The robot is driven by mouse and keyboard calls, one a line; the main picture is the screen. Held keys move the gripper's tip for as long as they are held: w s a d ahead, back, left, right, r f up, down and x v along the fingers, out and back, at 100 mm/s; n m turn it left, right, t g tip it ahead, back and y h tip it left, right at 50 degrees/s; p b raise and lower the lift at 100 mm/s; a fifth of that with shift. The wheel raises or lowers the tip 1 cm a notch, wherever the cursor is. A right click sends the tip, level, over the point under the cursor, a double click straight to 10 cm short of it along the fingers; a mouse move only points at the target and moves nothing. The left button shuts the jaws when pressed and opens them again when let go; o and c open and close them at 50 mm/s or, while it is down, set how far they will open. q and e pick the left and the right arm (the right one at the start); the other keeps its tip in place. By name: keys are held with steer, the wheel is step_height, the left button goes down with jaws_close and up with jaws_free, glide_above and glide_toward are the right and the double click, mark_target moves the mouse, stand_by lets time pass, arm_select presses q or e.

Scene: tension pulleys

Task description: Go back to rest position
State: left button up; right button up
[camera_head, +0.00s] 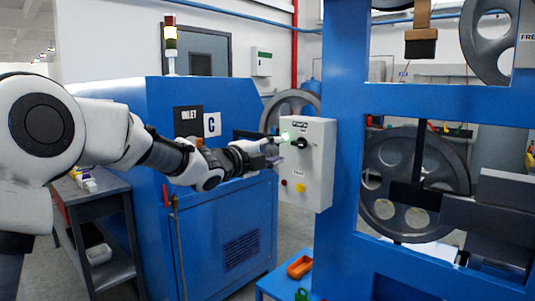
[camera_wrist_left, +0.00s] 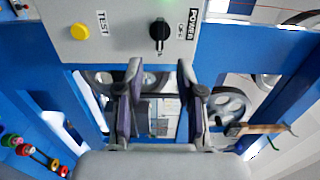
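My left arm comes in from the left in the head view. My left gripper (camera_head: 274,152) is just in front of the grey control box (camera_head: 318,170), near its black power knob (camera_head: 300,143). In the left wrist view the two fingers (camera_wrist_left: 160,80) stand apart with nothing between them, so the gripper is open. The power knob (camera_wrist_left: 160,33) and the yellow test button (camera_wrist_left: 80,31) show beyond the fingers, apart from them. My right gripper is not in view.
The box is on a blue machine frame (camera_head: 342,110) with large grey pulleys (camera_head: 415,180). A blue cabinet (camera_head: 235,225) stands behind my left arm, with a dark shelf cart (camera_head: 100,205) at left.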

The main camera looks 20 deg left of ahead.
arm_select(q)
steer(key=v, duration=0.3)
steer(key=shift+s+f, duration=0.1)
steer(key=shift+s, duration=0.05)
